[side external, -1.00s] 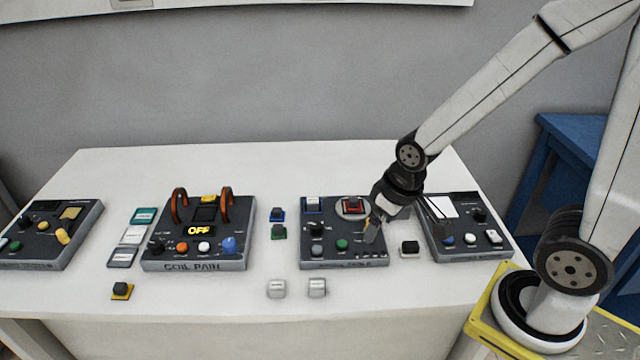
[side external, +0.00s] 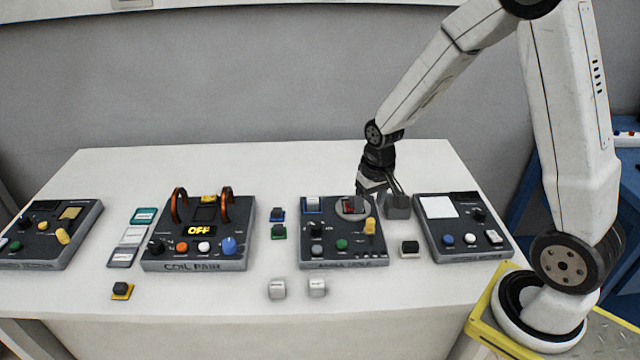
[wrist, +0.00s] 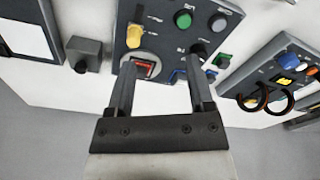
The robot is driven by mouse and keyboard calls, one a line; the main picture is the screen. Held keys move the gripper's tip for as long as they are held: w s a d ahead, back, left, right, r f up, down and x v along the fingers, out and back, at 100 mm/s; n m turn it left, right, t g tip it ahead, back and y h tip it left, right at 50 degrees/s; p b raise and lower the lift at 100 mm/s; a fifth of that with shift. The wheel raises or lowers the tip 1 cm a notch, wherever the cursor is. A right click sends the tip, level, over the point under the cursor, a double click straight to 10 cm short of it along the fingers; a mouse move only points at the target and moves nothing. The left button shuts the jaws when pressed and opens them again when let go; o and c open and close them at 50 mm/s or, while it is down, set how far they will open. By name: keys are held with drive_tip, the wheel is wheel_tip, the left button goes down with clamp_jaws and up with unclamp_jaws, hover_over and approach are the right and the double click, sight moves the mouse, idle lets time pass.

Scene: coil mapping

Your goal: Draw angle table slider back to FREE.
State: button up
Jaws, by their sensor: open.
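My gripper (side external: 376,200) is open, pointing down near the turntable's right edge and behind the yellow knob. In the wrist view the two fingers (wrist: 162,72) are apart, with the turntable partly behind one finger. The knob is not between them.
A grey box (side external: 398,208) stands close to the right of the panel, near my gripper. A black-topped block (side external: 410,249) lies in front of it. Another control panel (side external: 466,238) is to the right, and the coil pair panel (side external: 200,262) to the left. The table's back is clear.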

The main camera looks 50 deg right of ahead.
sight(370, 219)
drive_tip(key=w+d+f, duration=0.1)
drive_tip(key=d, duration=0.1)
drive_tip(key=w+d+f+m, duration=0.1)
drive_tip(key=d+f, duration=0.1)
drive_tip(key=w+d+f+m+g, duration=0.1)
drive_tip(key=d, duration=0.1)
drive_tip(key=shift+d+f, duration=0.15)
drive_tip(key=shift+f, duration=0.2)
drive_tip(key=shift+f, duration=0.2)
drive_tip(key=shift+f, duration=3.7)
clamp_jaws()
